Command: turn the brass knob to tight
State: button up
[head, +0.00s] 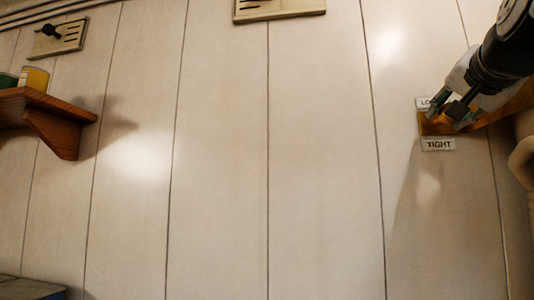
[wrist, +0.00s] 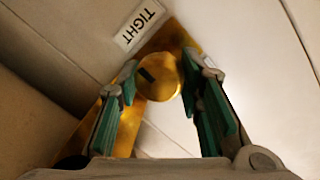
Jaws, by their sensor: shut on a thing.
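The brass knob (wrist: 160,78) shows in the wrist view as a round golden disc with a dark mark on its left part. It sits on a brass plate (wrist: 176,38) fixed to the wall. My gripper (wrist: 160,82) has its two green-padded fingers on either side of the knob, shut on it. In the head view my gripper (head: 450,108) is at the plate at the right, and the knob is mostly hidden by the fingers. A white label reading TIGHT (head: 439,144) is just below the plate. A second label (head: 424,102) above it is partly hidden, with "LO" readable.
The wall (head: 270,160) is pale vertical planking, bare across the middle. A wooden shelf (head: 50,108) with a yellow tin (head: 34,78) is at the left. A pale pipe (head: 524,165) runs at the right edge.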

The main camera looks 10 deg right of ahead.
jog(key=o, duration=1.2)
jog(key=v, duration=1.2)
jog(key=shift+f, duration=0.1)
